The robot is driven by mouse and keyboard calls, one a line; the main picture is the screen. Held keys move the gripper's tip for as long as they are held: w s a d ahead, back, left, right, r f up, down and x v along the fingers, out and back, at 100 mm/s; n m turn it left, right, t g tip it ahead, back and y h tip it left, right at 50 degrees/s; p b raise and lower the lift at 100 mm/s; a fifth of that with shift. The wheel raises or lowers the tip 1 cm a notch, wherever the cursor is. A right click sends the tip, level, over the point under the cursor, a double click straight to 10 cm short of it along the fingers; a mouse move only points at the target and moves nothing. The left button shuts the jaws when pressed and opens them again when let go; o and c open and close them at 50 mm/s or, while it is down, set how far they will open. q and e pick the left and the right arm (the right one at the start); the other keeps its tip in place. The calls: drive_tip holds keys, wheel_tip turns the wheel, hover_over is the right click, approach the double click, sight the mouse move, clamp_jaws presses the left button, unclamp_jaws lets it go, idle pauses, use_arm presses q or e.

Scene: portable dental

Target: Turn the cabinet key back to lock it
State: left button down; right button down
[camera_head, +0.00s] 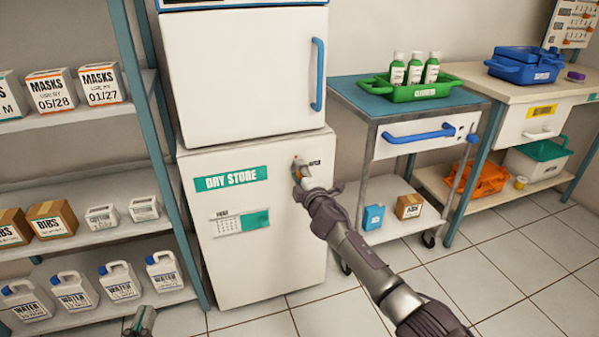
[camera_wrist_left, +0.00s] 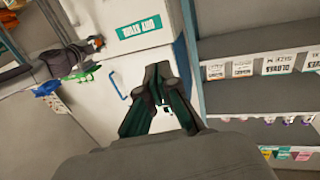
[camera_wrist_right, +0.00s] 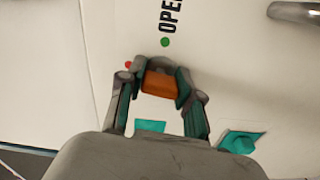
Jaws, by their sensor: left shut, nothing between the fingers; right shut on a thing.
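The DRY STORE cabinet (camera_head: 262,255) is a white unit with a green label, below a white upper unit. My right gripper (camera_head: 298,172) is at the upper right of its door. In the right wrist view my right gripper (camera_wrist_right: 160,85) is shut on the orange key (camera_wrist_right: 160,87), close to the door face. A green dot (camera_wrist_right: 165,42) beside the word OPEN and a red dot (camera_wrist_right: 128,65) show on the door. The keyhole is hidden by the key and fingers. My left gripper (camera_wrist_left: 163,100) is shut and empty, away from the cabinet; only its tip shows at the bottom of the head view.
A shelf rack (camera_head: 160,150) with boxes and water jugs stands left of the cabinet. A trolley (camera_head: 375,85) with a green tray (camera_head: 412,91) of bottles stands to the right. Tiled floor (camera_head: 330,312) in front is clear.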

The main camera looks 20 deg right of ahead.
use_arm(q)
drive_tip(key=shift+f, duration=0.3)
use_arm(e)
drive_tip(key=shift+n, duration=0.6)
use_arm(q)
drive_tip(key=shift+s+f+g, duration=0.1)
drive_tip(key=shift+g, duration=0.2)
use_arm(e)
drive_tip(key=c, duration=0.8)
unclamp_jaws()
use_arm(q)
drive_tip(key=shift+a, duration=0.1)
use_arm(e)
drive_tip(key=shift+o, duration=0.2)
drive_tip(key=s, duration=1.2)
drive_tip(key=shift+d, duration=0.15)
